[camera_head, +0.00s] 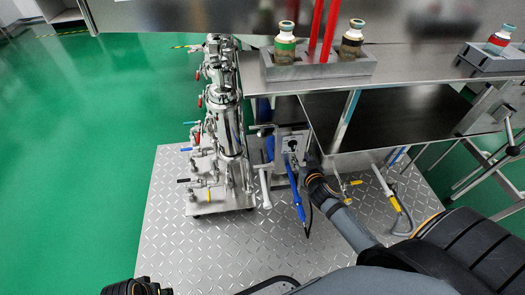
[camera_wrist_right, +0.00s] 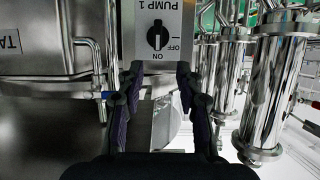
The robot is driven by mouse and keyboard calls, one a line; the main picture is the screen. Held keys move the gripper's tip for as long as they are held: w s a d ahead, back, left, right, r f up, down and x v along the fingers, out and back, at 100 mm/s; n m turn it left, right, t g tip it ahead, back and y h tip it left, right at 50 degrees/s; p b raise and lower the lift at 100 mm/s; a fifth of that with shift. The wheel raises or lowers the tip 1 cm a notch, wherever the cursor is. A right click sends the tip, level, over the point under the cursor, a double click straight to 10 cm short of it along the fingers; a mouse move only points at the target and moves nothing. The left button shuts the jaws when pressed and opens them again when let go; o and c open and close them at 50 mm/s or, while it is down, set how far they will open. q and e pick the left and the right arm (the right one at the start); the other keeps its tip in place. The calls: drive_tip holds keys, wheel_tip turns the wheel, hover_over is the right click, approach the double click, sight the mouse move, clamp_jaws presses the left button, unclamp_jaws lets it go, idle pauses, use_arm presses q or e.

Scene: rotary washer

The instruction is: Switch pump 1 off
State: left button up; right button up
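The pump 1 switch box (camera_head: 291,139) is a small grey box under the table edge in the head view. In the right wrist view its white panel (camera_wrist_right: 174,14) appears upside down, with the label PUMP 1, a black rotary knob (camera_wrist_right: 157,35), ON below the knob and OFF to its right. The knob stands upright in the picture, in line with ON. My right gripper (camera_wrist_right: 158,76) is open and empty, its fingertips just short of the knob, one to each side. In the head view my right gripper (camera_head: 311,163) is close beside the box.
Steel pipework with valves (camera_head: 225,125) stands left of the box. A steel table (camera_head: 420,65) lies above and behind, carrying a grey rack (camera_head: 310,69) with bottles and red tubes. A blue-handled hose tool (camera_head: 297,200) hangs below the box. The diamond-plate floor (camera_head: 215,245) is open in front.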

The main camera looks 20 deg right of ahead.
sight(295, 146)
drive_tip(key=b+x, duration=0.1)
drive_tip(key=x, duration=0.3)
drive_tip(key=b+x, duration=0.1)
drive_tip(key=x, duration=0.4)
drive_tip(key=shift+d+f, duration=0.1)
drive_tip(key=shift+d, duration=0.15)
drive_tip(key=shift+w+d+f, duration=0.15)
drive_tip(key=shift+w+f, duration=0.05)
drive_tip(key=shift+w, duration=0.35)
use_arm(q)
drive_tip(key=shift+d+r+t, duration=0.5)
drive_tip(key=shift+d+r, duration=0.2)
drive_tip(key=shift+d, duration=0.05)
use_arm(e)
clamp_jaws()
